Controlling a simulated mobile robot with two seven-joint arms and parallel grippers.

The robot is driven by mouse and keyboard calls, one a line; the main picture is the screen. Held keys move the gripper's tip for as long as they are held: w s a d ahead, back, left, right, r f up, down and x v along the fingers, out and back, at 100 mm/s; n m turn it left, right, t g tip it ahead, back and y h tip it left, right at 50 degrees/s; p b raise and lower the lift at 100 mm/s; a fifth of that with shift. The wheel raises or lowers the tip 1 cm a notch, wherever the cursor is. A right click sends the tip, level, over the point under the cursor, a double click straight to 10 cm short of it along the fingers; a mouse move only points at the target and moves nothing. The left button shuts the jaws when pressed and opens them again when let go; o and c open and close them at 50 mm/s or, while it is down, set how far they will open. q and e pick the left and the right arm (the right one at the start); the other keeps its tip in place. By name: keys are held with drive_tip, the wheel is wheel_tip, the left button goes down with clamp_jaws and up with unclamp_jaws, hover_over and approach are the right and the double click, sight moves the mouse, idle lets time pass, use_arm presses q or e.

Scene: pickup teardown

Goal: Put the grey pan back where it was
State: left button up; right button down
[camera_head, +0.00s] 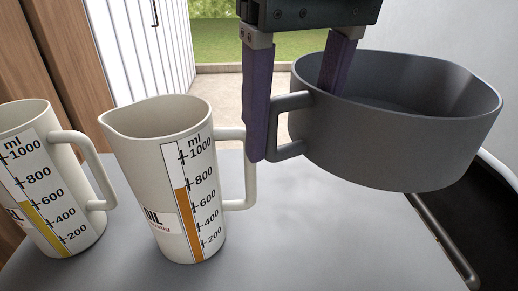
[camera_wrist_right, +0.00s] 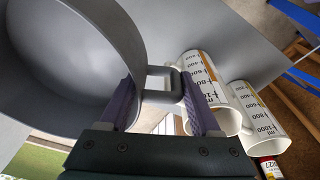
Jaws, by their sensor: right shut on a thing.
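The grey pan (camera_head: 400,140) is a deep round pot with a loop handle (camera_head: 290,125) on its left side. In the head view it hangs at the right, apparently above the grey tabletop (camera_head: 330,240). My right gripper (camera_head: 294,122) is shut on the pan at its handle side. One purple finger is outside the handle and the other reaches inside the rim, its tip hidden by the wall. In the right wrist view the pan (camera_wrist_right: 105,35) fills the upper left, with its handle (camera_wrist_right: 162,84) between the fingers. My left gripper is not in view.
Two white measuring jugs, a nearer one (camera_head: 150,185) and a left one (camera_head: 25,180), stand on the tabletop left of the pan. A dark item with a metal rail (camera_head: 445,240) lies below right. A small red-labelled container (camera_wrist_right: 270,168) shows in the wrist view.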

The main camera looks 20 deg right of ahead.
wheel_tip(320, 180, down, 10)
drive_tip(key=shift+f+b, duration=0.15)
drive_tip(key=shift+b, duration=0.5)
wheel_tip(320, 180, down, 5)
drive_tip(key=shift+r+b, duration=0.1)
drive_tip(key=shift+b, duration=0.35)
drive_tip(key=shift+c, duration=0.5)
unclamp_jaws()
